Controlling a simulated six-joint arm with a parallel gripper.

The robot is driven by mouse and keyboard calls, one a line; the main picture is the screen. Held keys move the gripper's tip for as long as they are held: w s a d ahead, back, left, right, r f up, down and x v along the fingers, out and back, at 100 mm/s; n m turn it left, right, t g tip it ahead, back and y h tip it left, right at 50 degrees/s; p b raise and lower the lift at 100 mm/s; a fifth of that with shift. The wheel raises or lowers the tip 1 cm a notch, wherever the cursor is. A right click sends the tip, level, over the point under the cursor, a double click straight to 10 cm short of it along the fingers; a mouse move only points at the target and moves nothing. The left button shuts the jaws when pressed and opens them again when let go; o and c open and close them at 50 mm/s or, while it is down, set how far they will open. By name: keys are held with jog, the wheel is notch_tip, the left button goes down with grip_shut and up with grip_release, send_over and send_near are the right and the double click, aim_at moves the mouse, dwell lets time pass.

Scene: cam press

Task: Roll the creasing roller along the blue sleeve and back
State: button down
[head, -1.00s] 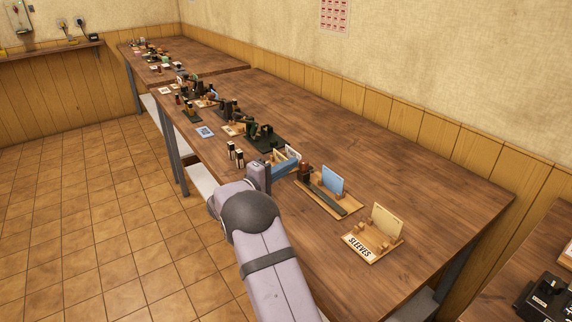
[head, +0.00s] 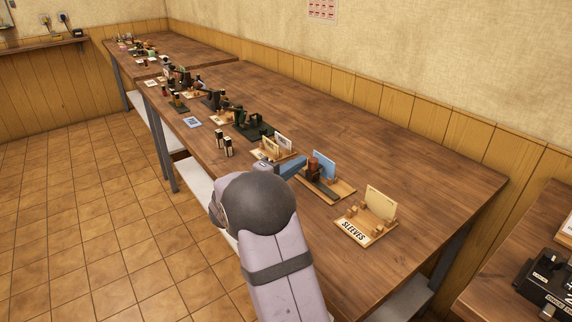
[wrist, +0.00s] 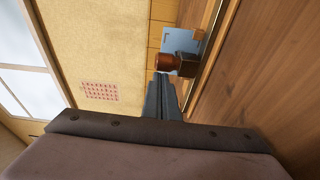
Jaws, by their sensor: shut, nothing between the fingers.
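The blue sleeve (head: 324,164) stands upright on a wooden board (head: 347,196) near the table's front edge. The creasing roller, with its red-brown handle (head: 313,166), is just in front of the sleeve. In the wrist view, the roller's handle (wrist: 168,62) lies just beyond my fingertips, with the grey-blue sleeve (wrist: 184,42) behind it. My gripper (wrist: 160,80) is shut and empty, its dark fingers pointing toward the handle. Whether the fingertips touch the handle I cannot tell.
A wooden stand marked SLEEVES (head: 356,231) holds a cream sleeve (head: 381,203) to the right. A card holder (head: 270,152) and two small dark bottles (head: 224,145) stand to the left. The table's back half (head: 390,140) is clear.

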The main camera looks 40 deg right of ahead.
jog(key=s+b, duration=0.4)
jog(key=s, duration=0.5)
jog(key=shift+s+d, duration=0.1)
jog(key=shift+w+a+f+b, duration=0.1)
jog(key=shift+w+a+b, duration=0.25)
jog(key=shift+w, duration=0.25)
jog(key=w+a, duration=0.2)
jog(key=w, duration=0.1)
jog(key=shift+a+b, duration=0.3)
jog(key=shift+a, duration=0.05)
jog(key=v, duration=0.8)
jog(key=shift+s+a, duration=0.25)
jog(key=shift+a, duration=0.1)
jog(key=shift+r, duration=0.2)
